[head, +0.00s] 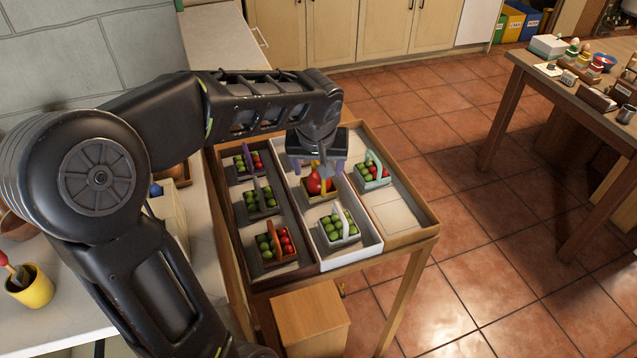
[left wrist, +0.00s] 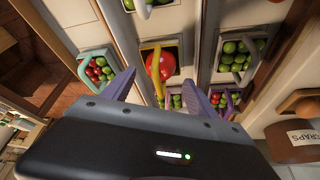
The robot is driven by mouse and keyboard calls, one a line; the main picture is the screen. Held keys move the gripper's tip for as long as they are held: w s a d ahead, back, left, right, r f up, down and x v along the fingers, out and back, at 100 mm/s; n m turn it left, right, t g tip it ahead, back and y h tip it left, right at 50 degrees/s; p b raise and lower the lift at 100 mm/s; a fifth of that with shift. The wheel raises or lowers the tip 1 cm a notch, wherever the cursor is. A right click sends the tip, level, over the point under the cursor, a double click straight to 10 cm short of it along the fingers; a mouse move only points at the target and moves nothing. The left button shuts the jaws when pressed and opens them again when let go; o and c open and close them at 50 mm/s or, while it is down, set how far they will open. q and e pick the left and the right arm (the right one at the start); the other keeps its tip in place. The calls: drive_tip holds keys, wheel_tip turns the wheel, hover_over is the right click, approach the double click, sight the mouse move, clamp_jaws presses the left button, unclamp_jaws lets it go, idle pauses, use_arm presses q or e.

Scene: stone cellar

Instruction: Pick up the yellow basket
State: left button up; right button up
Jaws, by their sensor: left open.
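The gripper holds nothing. My right gripper is not in view.
Around it stand baskets with a teal handle (head: 374,170), a white handle (head: 341,230), an orange handle (head: 273,240), a grey handle (head: 258,192) and a purple handle (head: 245,158). The right column's near part is empty. A wooden box (head: 312,318) stands in front.

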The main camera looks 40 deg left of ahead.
sight(318, 177)
use_arm(q)
drive_tip(key=x, duration=0.3)
drive_tip(key=shift+w+f, duration=0.1)
drive_tip(key=shift+f, duration=0.1)
drive_tip(key=shift+c, duration=0.5)
clamp_jaws()
idle(0.4)
